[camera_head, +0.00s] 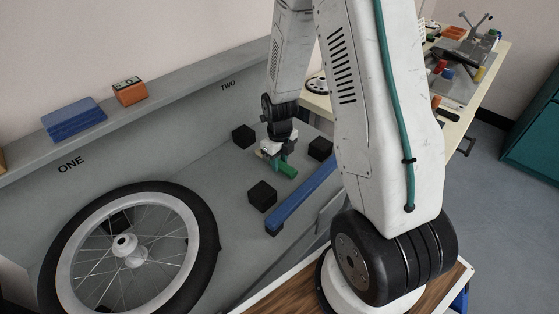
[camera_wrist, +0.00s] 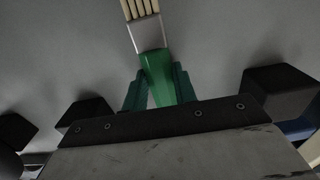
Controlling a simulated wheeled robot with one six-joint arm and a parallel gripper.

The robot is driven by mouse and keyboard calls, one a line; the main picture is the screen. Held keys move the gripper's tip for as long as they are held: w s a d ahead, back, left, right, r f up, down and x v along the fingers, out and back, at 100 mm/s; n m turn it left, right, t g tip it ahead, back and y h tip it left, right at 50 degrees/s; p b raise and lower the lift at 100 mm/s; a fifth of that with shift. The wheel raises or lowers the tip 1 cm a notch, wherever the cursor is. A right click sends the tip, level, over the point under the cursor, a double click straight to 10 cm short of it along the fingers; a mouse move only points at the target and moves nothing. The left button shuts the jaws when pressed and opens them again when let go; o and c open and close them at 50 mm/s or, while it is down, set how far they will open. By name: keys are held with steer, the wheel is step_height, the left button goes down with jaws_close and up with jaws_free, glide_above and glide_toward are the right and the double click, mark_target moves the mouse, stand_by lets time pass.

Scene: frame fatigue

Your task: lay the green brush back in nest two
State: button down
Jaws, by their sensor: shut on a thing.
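My gripper (camera_head: 279,160) is shut on the green brush (camera_head: 288,170), which also shows in the wrist view (camera_wrist: 160,78). In the wrist view the brush's green handle lies between the green fingers, and its metal band and pale bristles point away past the fingertips. Nest two is the grey bay (camera_head: 222,165) below the label TWO (camera_head: 228,86). In it stand black blocks at the left (camera_head: 243,136), right (camera_head: 320,149) and front (camera_head: 262,195). The brush is among these blocks; I cannot tell whether it touches the bay floor.
A blue bar (camera_head: 300,195) lies along the front right of the bay. A spoked wheel (camera_head: 128,245) fills nest one at the left. A blue block (camera_head: 73,119) and an orange box (camera_head: 129,91) sit on the ledge behind. A cluttered bench (camera_head: 465,65) stands at the back right.

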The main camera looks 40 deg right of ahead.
steer(key=c, duration=1.1)
jaws_free()
steer(key=shift+f, duration=0.1)
steer(key=s+a+r+n, duration=0.2)
steer(key=r+n, duration=0.2)
steer(key=r, duration=0.6)
steer(key=s+a+r+n, duration=0.15)
steer(key=r+n, duration=0.25)
steer(key=r, duration=0.6)
steer(key=s+a+r+n, duration=0.2)
steer(key=s+r+n, duration=0.2)
steer(key=s+n, duration=0.2)
steer(key=s+a+r+n, duration=0.2)
steer(key=s+r+n, duration=0.2)
steer(key=s+n, duration=0.3)
steer(key=s+a+r+n+t, duration=0.1)
steer(key=s+a+r+n, duration=0.2)
steer(key=n, duration=0.9)
steer(key=shift+s+a+r+n, duration=0.15)
steer(key=shift+s+r, duration=0.25)
steer(key=shift+s, duration=0.55)
steer(key=shift+s+d+r+n, duration=0.1)
steer(key=shift+s+r+n, duration=0.2)
steer(key=shift+s, duration=0.6)
